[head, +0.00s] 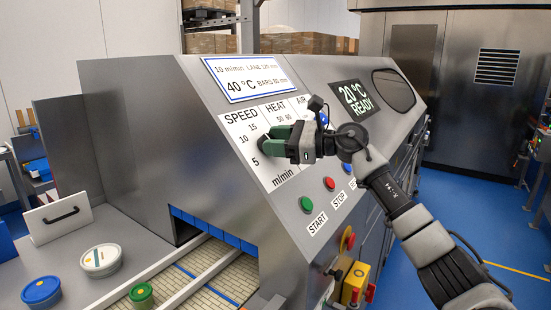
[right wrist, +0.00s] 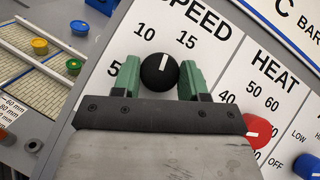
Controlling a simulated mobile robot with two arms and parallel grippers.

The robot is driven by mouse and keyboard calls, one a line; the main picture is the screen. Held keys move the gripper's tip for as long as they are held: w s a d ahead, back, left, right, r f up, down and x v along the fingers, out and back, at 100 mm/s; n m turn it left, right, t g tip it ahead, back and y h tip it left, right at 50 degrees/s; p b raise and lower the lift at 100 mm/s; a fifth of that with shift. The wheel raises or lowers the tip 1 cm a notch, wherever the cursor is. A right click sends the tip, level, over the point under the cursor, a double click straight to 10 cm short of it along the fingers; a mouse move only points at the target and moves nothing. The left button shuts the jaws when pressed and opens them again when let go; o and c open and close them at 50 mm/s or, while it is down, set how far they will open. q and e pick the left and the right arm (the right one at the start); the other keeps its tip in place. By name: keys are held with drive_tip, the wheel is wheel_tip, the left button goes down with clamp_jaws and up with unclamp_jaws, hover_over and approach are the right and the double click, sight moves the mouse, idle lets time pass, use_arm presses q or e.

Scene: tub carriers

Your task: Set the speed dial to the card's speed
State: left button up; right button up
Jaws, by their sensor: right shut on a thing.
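The black speed dial (right wrist: 157,76) sits on the white SPEED plate (head: 247,130) of the machine's sloped front. My right gripper (head: 275,141) is shut on it, one green finger on each side. In the right wrist view, the dial's white pointer line points up, between the 10 and 15 marks. A 5 mark shows lower left; marks to the right are partly hidden by a finger. The blue-framed card (head: 248,77) above the plate reads 10 m/min, lane 120 mm, 40 °C, bars 80 mm. My left gripper is not in view.
The red heat dial (right wrist: 257,131) is close to the right finger. A green START button (head: 306,204), a red STOP button (head: 329,183) and a display (head: 355,100) reading 20 °C READY are on the panel. Tubs, one blue-lidded (head: 41,291), stand at lower left.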

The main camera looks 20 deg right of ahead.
drive_tip(key=shift+w+r+n+g+y, duration=0.15)
drive_tip(key=shift+n+g+y, duration=0.15)
drive_tip(key=shift+n+g, duration=0.75)
drive_tip(key=shift+r+n+g+p, duration=0.15)
drive_tip(key=shift+n+g+p, duration=0.45)
drive_tip(key=shift+n, duration=0.65)
drive_tip(key=n+g+p, duration=0.1)
drive_tip(key=n+g, duration=0.1)
drive_tip(key=shift+r+n, duration=0.1)
drive_tip(key=shift+n, duration=0.2)
drive_tip(key=shift+w+d+n+g+p, duration=0.1)
drive_tip(key=shift+n+g+p, duration=0.45)
drive_tip(key=shift+n+p, duration=0.4)
drive_tip(key=shift+f+h, duration=0.2)
drive_tip(key=shift+h, duration=0.2)
drive_tip(key=o, duration=0.9)
drive_tip(key=shift+o, duration=0.2)
